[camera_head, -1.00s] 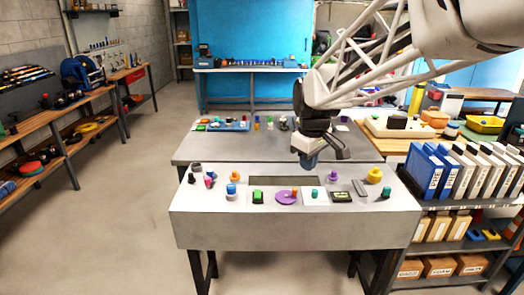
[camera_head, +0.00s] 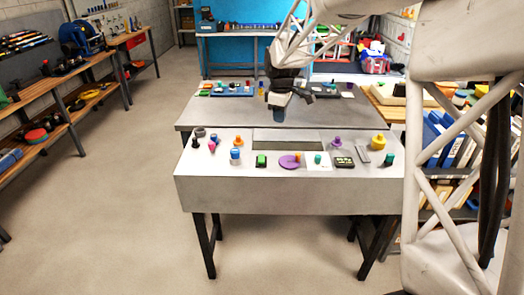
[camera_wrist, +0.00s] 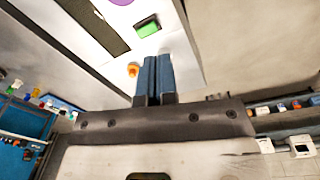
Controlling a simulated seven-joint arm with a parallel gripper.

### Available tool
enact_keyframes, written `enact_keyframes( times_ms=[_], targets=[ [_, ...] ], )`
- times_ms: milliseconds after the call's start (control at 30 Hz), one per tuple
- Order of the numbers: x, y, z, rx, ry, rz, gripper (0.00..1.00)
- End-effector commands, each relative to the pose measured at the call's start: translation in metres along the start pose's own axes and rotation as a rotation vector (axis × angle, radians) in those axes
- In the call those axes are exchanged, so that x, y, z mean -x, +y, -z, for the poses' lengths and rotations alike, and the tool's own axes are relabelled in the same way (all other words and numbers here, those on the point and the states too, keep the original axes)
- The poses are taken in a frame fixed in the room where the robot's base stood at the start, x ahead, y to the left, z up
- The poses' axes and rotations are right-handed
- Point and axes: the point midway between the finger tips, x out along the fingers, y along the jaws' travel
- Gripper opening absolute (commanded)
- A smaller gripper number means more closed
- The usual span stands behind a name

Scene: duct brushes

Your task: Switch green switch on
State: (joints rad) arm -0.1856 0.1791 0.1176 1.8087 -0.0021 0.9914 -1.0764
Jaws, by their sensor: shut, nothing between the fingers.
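The green switch (camera_head: 261,160) is a green rocker in a black frame on the light grey console (camera_head: 290,200), left of the purple disc (camera_head: 290,161). My gripper (camera_head: 278,116) is shut and empty, with its blue fingers together. In the head view it appears above and slightly right of the switch, apart from it. In the wrist view, the fingertips (camera_wrist: 158,58) point toward the console, and the green switch (camera_wrist: 148,28) lies just beyond them, slightly left. Whether the rocker is on or off is too small to tell.
An orange knob (camera_wrist: 133,70) is left of the fingers in the wrist view. The console also carries a blue button (camera_head: 235,155), a yellow knob (camera_head: 378,142) and a green knob (camera_head: 389,159). A recessed slot (camera_head: 285,141) lies behind the switch. My arm covers the right side.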

Motion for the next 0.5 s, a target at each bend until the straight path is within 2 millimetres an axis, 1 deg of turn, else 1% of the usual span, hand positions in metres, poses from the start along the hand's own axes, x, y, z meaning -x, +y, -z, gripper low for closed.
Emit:
enact_keyframes(
  times_ms=[33,300,500],
  targets=[
    [-0.007,0.007,0.008,0.023,-0.002,0.005,0.00],
    [-0.038,0.038,0.044,0.155,-0.008,0.022,0.00],
    [-0.059,0.057,0.067,0.239,-0.011,0.034,0.00]
  ],
)
